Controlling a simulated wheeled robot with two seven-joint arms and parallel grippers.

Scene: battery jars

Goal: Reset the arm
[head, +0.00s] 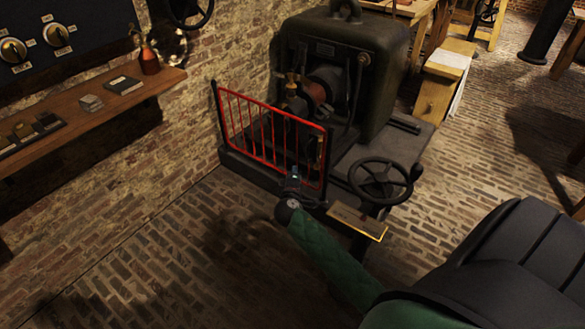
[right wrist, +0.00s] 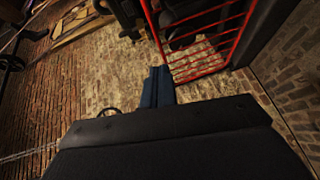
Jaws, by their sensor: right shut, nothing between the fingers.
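My right arm, in a green sleeve, reaches up from the lower right of the head view. Its gripper (head: 294,176) is in front of the red railing (head: 262,112), near the railing's lower right corner. In the right wrist view the gripper's dark blue fingers (right wrist: 157,86) are together with nothing between them, and the red railing (right wrist: 205,40) is just beyond them. I cannot tell whether the gripper touches the railing. My left gripper is not in view.
A dark machine (head: 375,60) stands behind the railing. A handwheel (head: 381,181) and a small yellow-edged plate (head: 357,222) are right of my gripper. A wooden shelf (head: 110,103) with small objects runs along the left wall. The brick floor (head: 150,250) at lower left is clear.

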